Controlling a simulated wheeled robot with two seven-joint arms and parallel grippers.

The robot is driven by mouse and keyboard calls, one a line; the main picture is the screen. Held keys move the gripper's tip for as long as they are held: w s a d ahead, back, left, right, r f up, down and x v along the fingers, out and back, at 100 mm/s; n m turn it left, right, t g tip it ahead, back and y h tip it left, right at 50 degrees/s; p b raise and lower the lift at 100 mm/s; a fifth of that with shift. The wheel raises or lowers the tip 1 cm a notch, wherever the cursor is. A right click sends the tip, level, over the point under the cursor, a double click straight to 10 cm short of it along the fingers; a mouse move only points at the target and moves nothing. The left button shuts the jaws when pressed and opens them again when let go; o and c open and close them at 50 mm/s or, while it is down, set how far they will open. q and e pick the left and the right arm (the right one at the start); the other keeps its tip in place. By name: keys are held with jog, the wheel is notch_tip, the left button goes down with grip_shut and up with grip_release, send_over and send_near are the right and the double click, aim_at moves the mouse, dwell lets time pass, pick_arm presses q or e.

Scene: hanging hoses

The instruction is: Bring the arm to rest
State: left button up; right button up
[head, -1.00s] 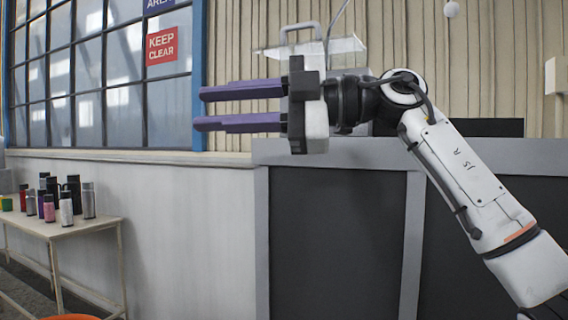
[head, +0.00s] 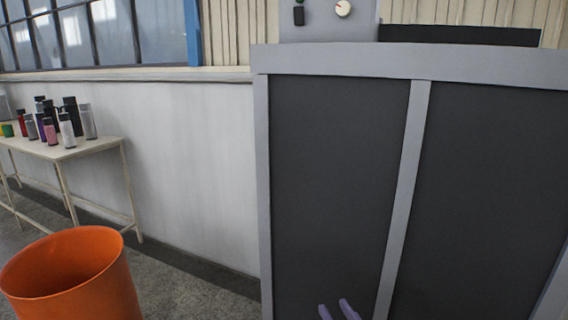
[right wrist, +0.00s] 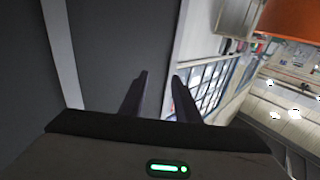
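My right gripper (head: 338,310) shows only as two purple fingertips at the bottom edge of the head view, in front of the dark cabinet panel. The rest of the right arm is below the picture. In the right wrist view, the two fingers of the right gripper (right wrist: 158,92) stand apart with nothing between them. My left gripper is in neither view. No hose is in view.
A grey-framed cabinet (head: 338,66) with dark panels fills the right side. An orange bin (head: 75,280) stands on the floor at lower left. Behind it, a table (head: 95,150) holds several bottles (head: 66,128). A control box (head: 325,22) sits on the cabinet.

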jog(key=s+d+f+g+h, duration=0.1)
jog(key=s+f+g, duration=0.3)
jog(key=s+f, duration=0.8)
jog(key=s+d+f+m+g+h, duration=0.1)
jog(key=s+d+f+g, duration=0.3)
jog(key=s+f, duration=0.7)
jog(key=s+g+h, duration=0.1)
jog(key=s, duration=0.4)
jog(key=shift+d+f, duration=0.35)
jog(key=shift+w, duration=0.1)
jog(key=shift+c, duration=0.5)
